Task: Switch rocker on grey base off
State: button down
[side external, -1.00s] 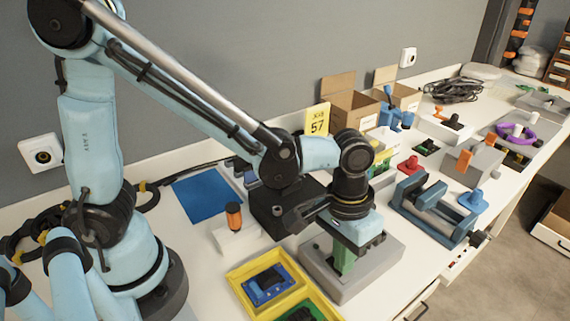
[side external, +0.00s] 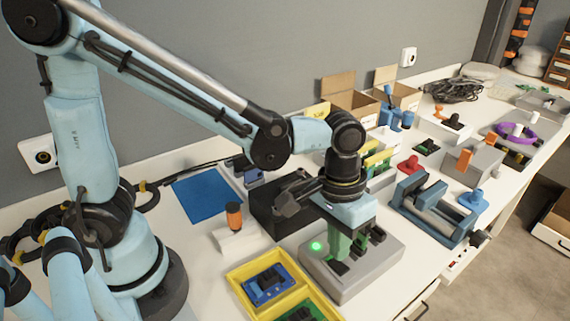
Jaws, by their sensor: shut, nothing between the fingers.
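The grey base (side external: 370,273) stands on the white bench in the lower middle of the side external view. It carries several black rocker parts, one of them the right rocker (side external: 377,235). A round green lamp (side external: 316,246) on its left part is lit. My gripper (side external: 339,254) points down over the base, with its green fingers shut and empty. The fingertips are at or just above the black rocker (side external: 338,267) at the front; I cannot tell whether they touch it. The fingers partly hide the middle of the base.
A yellow tray (side external: 240,279) with a blue part stands just left of the base. A black box (side external: 267,216) is behind it, and a blue vise (side external: 425,215) is to the right. Cartons (side external: 350,108) stand behind my wrist.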

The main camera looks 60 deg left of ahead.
notch_tip(320, 180, up, 12)
jog(key=a, duration=0.1)
dwell(0.5)
jog(key=shift+d, duration=0.1)
jog(key=shift+d+r, duration=0.1)
jog(key=shift+d, duration=0.1)
dwell(0.3)
jog(key=f, duration=0.4)
jog(key=d+f, duration=0.1)
jog(key=f, duration=0.9)
jog(key=shift+d, duration=0.35)
